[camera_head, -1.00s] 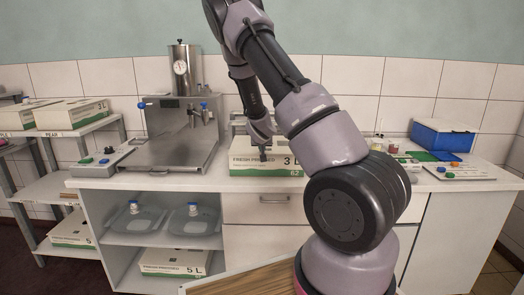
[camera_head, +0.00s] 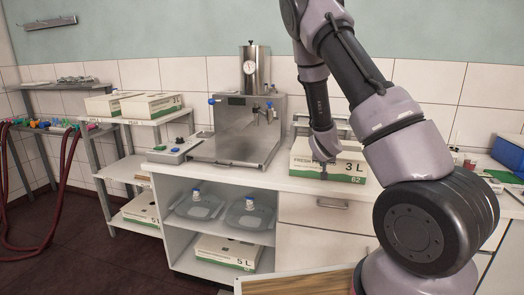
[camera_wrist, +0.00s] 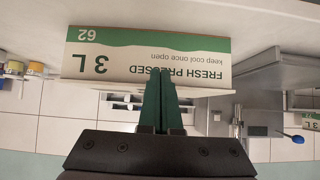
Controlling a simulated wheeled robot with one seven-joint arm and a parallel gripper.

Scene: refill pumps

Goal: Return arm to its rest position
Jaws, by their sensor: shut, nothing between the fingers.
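My gripper (camera_head: 323,174) is in front of the 3 L "Fresh Pressed" box (camera_head: 347,168) on the counter, with its fingers pointing down. In the wrist view the box (camera_wrist: 200,48) appears upside down, and the green fingers (camera_wrist: 160,90) are together with nothing between them. My arm stays bent out over the counter.
A steel machine with a gauge (camera_head: 240,132) stands left of the box. A control panel (camera_head: 174,150) lies left of it. A shelf rack (camera_head: 128,170) holds more boxes. A blue bin (camera_head: 510,152) is at the right. Dark floor (camera_head: 90,240) is open at the left.

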